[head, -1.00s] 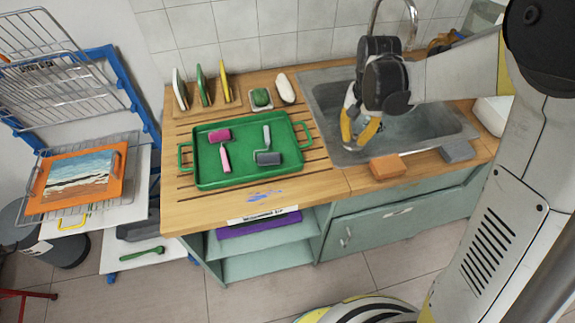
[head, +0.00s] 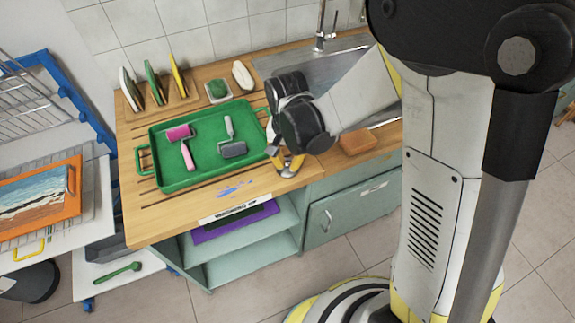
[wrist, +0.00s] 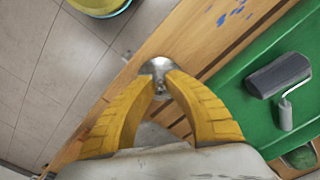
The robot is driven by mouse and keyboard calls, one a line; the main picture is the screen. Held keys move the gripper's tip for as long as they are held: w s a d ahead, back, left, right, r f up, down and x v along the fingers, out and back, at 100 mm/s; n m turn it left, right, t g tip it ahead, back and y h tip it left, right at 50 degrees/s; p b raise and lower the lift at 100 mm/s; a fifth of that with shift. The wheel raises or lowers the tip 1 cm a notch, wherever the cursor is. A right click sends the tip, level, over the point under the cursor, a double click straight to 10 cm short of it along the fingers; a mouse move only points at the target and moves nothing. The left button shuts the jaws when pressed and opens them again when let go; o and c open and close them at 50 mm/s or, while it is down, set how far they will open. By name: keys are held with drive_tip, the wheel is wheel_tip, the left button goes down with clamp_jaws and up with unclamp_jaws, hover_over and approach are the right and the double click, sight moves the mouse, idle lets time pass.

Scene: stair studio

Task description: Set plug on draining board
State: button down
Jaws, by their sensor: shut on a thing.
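My gripper (head: 289,167) is shut on the plug (wrist: 158,67), a small round shiny metal piece. In the wrist view the plug sits between the tips of my two yellow fingers (wrist: 160,82). The draining board (head: 165,212) is the grooved wooden surface left of the sink, also seen in the wrist view (wrist: 205,30). The gripper is over its right front part, just right of the green tray. I cannot tell whether the plug touches the wood. In the head view the plug is too small and hidden to make out clearly.
The green tray (head: 165,181) holds a pink roller (head: 180,133) and a grey roller (head: 233,149). Plates in a rack, a green sponge (head: 218,88) and a white bar (head: 242,75) stand behind it. An orange sponge (head: 356,142) lies right. Bare wood lies in front of the tray.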

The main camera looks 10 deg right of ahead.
drive_tip(key=shift+f, duration=0.25)
drive_tip(key=c, duration=1.4)
unclamp_jaws()
drive_tip(key=shift+c, duration=0.2)
drive_tip(key=shift+r, duration=0.1)
